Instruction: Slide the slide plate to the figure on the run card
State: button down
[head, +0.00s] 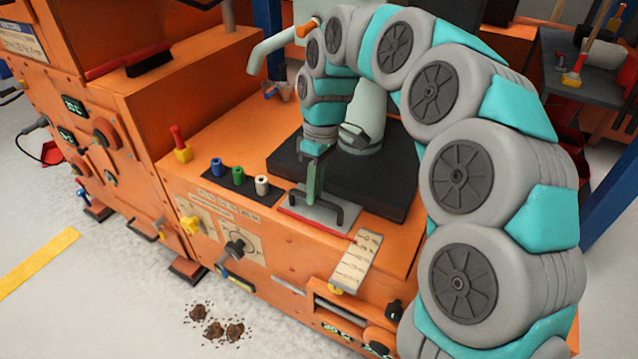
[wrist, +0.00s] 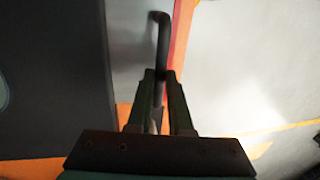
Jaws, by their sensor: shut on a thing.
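The slide plate (head: 300,203) is a flat grey plate with a red front edge, partly under the black block on the orange machine. A black bar handle (head: 334,221) stands on it. My gripper (head: 314,200) reaches down onto the plate and is shut on this handle. In the wrist view the dark handle (wrist: 160,40) runs between the two fingers of my gripper (wrist: 160,80), with grey plate and red edge beside it. A tan card (head: 356,262) with dark marks leans at the front edge; its writing is too small to read, and I cannot tell if it is the run card.
Blue, green and white knobs (head: 238,176) stand left of the plate. A red-and-yellow lever (head: 181,146) is behind them. A pale green pipe (head: 365,115) rises from the black block (head: 390,185). Brown clumps (head: 214,328) lie on the floor in front.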

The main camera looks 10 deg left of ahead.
jog(key=shift+s+a, duration=0.1)
jog(key=shift+s, duration=0.15)
jog(key=c, duration=0.8)
grip_release()
jog(key=shift+c, duration=0.2)
notch_tip(320, 180, up, 8)
jog(key=w, duration=0.1)
jog(key=shift+w+d+f, duration=0.15)
jog(key=shift+w+d, duration=0.1)
jog(key=shift+w, duration=0.05)
